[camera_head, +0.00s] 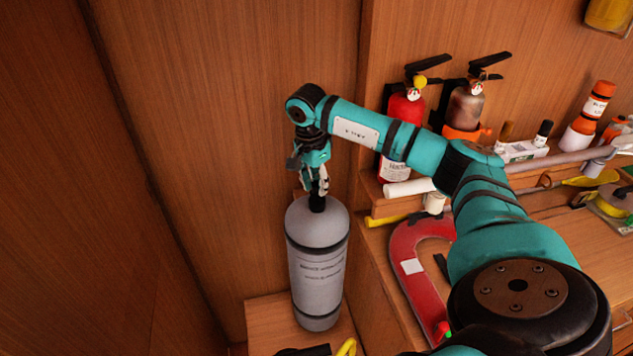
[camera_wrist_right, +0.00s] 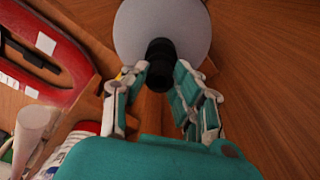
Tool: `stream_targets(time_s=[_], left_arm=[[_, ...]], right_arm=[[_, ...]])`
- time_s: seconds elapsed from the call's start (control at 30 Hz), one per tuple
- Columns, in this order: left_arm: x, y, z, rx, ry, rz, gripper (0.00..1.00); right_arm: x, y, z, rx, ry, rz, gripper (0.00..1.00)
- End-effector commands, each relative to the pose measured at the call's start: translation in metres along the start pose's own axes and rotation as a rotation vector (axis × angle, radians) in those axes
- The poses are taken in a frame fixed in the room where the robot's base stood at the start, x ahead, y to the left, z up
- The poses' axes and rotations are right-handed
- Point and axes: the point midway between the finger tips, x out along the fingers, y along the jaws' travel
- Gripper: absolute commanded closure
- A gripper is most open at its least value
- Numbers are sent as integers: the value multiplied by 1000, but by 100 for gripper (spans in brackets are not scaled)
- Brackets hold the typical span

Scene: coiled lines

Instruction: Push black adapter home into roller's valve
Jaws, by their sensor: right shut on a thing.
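The roller (camera_head: 317,262) is a grey upright cylinder with dark bands and printed text, standing on a wooden ledge. Its rounded grey top (camera_wrist_right: 135,32) fills the upper middle of the right wrist view. The black adapter (camera_head: 317,203) is at the centre of the roller's top, below my right gripper (camera_head: 318,190). In the right wrist view the adapter (camera_wrist_right: 160,72) lies between the fingers of my right gripper (camera_wrist_right: 158,84), which is shut on it. The valve is hidden under the adapter; I cannot tell how deep the adapter sits.
Wooden walls stand close behind and left of the roller. On the right are a red horseshoe-shaped ring (camera_head: 405,262), a red extinguisher (camera_head: 404,108), a darker extinguisher (camera_head: 465,105) and orange-capped bottles (camera_head: 590,115). A yellow item (camera_head: 347,347) lies at the bottom edge, near the roller's foot.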

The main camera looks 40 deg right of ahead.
Motion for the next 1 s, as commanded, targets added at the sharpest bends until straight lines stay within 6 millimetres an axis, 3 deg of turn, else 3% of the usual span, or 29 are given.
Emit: stream_targets(time_s=[0.6, 1.0], left_arm=[[13, 0, 2, 0, -1, 0, 60], [13, 0, 2, 0, -1, 0, 60]], right_arm=[[20, 0, 2, 0, 0, 0, 100], [22, 1, 3, -2, 0, 3, 100]])
